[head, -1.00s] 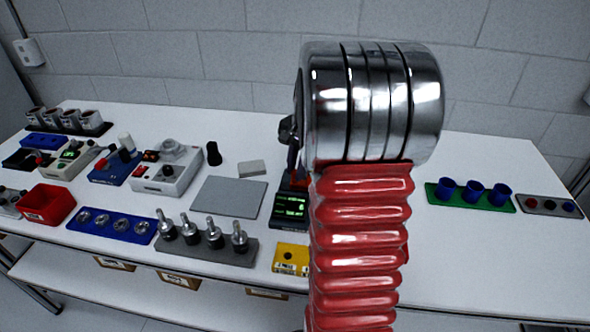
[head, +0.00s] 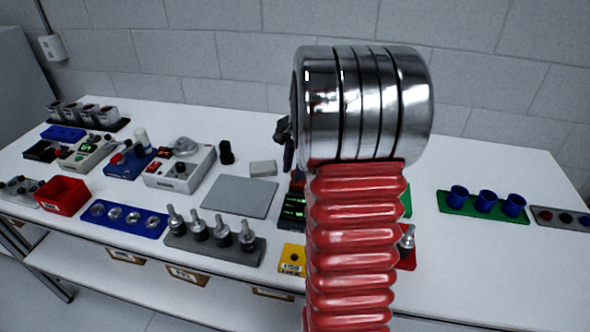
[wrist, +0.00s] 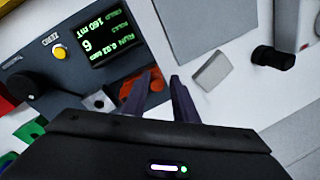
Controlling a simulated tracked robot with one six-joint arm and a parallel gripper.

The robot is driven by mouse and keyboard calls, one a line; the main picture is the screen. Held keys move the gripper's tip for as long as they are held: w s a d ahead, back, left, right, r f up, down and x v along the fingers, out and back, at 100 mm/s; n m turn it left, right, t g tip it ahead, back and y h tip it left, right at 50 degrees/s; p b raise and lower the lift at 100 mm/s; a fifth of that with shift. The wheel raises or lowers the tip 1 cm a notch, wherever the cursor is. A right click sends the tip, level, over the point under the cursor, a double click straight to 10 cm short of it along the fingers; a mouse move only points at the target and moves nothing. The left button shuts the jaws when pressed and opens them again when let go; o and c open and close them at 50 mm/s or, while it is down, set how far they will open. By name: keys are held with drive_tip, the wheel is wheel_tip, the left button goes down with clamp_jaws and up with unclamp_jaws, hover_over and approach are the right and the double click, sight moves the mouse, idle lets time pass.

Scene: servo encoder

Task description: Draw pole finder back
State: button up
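A dark grey meter unit (wrist: 75,65) with a lit green display and a yellow button fills the upper left of the wrist view. Its display also shows in the head view (head: 293,206), left of my arm. An orange-red part (wrist: 137,84) on a dark mount lies at the unit's edge, partly behind one finger. I cannot tell for sure which part is the pole finder. The finger on the left overlaps the orange-red part; contact cannot be told.
A small grey block (wrist: 212,70) and a black knob-like piece (wrist: 273,58) stand beside the fingers. A grey pad (head: 240,197), a rack of metal-tipped tools (head: 215,240) and a yellow box (head: 292,258) lie left of my arm. Blue cups (head: 487,200) stand at the right.

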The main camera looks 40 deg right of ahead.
drive_tip(key=shift+r, duration=0.1)
wheel_tip(320, 180, up, 13)
drive_tip(key=s, duration=0.2)
drive_tip(key=shift+s+r, duration=0.15)
drive_tip(key=shift+s, duration=0.2)
idle(0.8)
drive_tip(key=s+a+f+n+t, duration=0.1)
drive_tip(key=s+a+n, duration=0.3)
drive_tip(key=a, duration=0.7)
drive_tip(key=s+a+f+n+t, duration=0.1)
drive_tip(key=s+a+n, duration=0.4)
drive_tip(key=a+n, duration=0.3)
drive_tip(key=s+a+f+n+t, duration=0.1)
drive_tip(key=s+a+n, duration=0.3)
drive_tip(key=a, duration=1)
drive_tip(key=shift+s+f+n, duration=0.15)
drive_tip(key=shift+s+n, duration=0.05)
drive_tip(key=shift+n, duration=0.8)
